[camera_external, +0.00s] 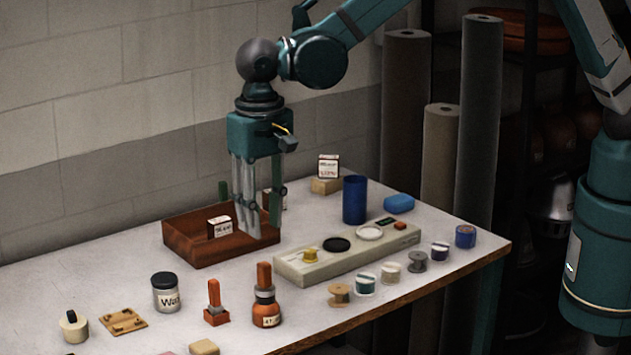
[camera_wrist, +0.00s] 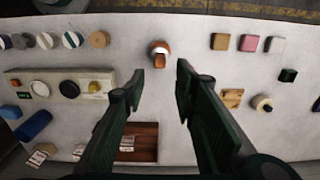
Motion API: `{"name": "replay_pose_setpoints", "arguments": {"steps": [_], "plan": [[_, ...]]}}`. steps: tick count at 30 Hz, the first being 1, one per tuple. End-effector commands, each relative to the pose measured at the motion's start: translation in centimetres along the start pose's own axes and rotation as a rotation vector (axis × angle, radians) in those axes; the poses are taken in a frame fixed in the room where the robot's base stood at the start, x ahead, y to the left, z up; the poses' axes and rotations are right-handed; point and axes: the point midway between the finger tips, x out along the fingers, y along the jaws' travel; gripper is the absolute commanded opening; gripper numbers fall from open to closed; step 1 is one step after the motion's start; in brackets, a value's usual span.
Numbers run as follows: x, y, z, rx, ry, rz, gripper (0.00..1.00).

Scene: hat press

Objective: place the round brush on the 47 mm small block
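My gripper (camera_external: 257,228) points down above the table, in front of or over the wooden tray. In the wrist view my gripper (camera_wrist: 160,85) has its two fingers wide apart with bare white tabletop between them. A round tan piece with a black strap (camera_external: 73,326), possibly the round brush, sits at the front left; it also shows right of the fingers (camera_wrist: 262,103). An orange-brown piece with a dark collar, red top and a label that seems to start with 4 (camera_external: 266,305), possibly the small block, stands upright; it shows beyond the fingertips (camera_wrist: 160,50).
The tray (camera_external: 183,250) holds a small labelled box. A wax jar (camera_external: 165,293), red-handled tool (camera_external: 214,303) and brown plate (camera_external: 123,321) stand left.

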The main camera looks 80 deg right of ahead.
Motion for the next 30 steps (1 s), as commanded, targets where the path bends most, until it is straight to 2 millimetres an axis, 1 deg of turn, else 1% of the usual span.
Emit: {"name": "replay_pose_setpoints", "arguments": {"steps": [22,26,30], "plan": [[-0.1,0.1,0.0,-0.001,0.000,-0.001,0.28],[-0.6,0.5,-0.2,-0.007,0.002,-0.006,0.28],[-2.0,1.6,-0.5,-0.024,0.008,-0.017,0.28]]}}
